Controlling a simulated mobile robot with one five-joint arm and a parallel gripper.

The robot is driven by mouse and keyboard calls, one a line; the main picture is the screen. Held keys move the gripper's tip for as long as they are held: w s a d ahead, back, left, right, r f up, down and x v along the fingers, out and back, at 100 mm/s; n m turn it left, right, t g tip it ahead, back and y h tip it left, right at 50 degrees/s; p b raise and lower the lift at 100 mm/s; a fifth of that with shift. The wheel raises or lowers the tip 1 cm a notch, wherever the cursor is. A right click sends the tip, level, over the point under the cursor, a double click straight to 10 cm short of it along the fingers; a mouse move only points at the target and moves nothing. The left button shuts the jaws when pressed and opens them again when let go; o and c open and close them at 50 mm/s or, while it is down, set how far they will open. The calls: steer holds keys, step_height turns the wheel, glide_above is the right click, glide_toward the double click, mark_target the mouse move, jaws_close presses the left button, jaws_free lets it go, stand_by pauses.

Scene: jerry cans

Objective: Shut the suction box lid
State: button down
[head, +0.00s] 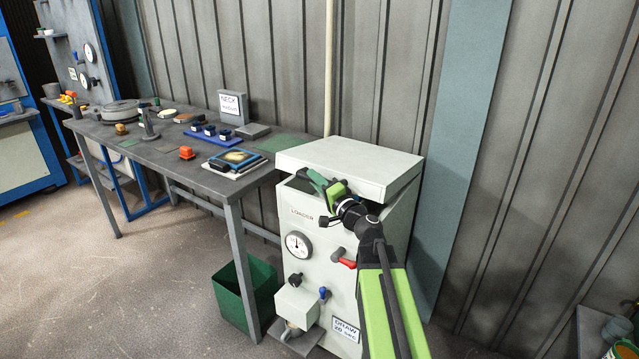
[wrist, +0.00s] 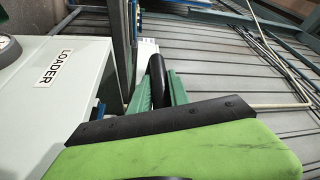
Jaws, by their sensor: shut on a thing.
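The suction box is a white cabinet (head: 322,235) labelled LOADER; its labelled front also shows at the left of the wrist view (wrist: 75,100). Its thick white lid (head: 350,165) lies over the top, tilted, with a dark gap under its front edge. My gripper (head: 318,182) is at that front edge, near the left corner. In the wrist view its green fingers are shut on a black rounded bar (wrist: 157,75), which looks like the lid's handle. My gripper and arm hide part of the gap and the front's right side.
A grey table (head: 215,180) with tools, blue trays and papers stands left of the box. A green bin (head: 245,295) is on the floor beside it. A gauge (head: 298,245), knobs and a red lever (head: 347,264) stick out of the front. A ribbed wall is behind.

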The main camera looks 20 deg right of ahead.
steer(key=f+b, duration=0.1)
steer(key=f, duration=0.1)
steer(key=f+b, duration=0.4)
steer(key=f, duration=0.1)
steer(key=shift+s+a, duration=0.35)
steer(key=c, duration=1.3)
jaws_free()
steer(key=shift+o, duration=0.2)
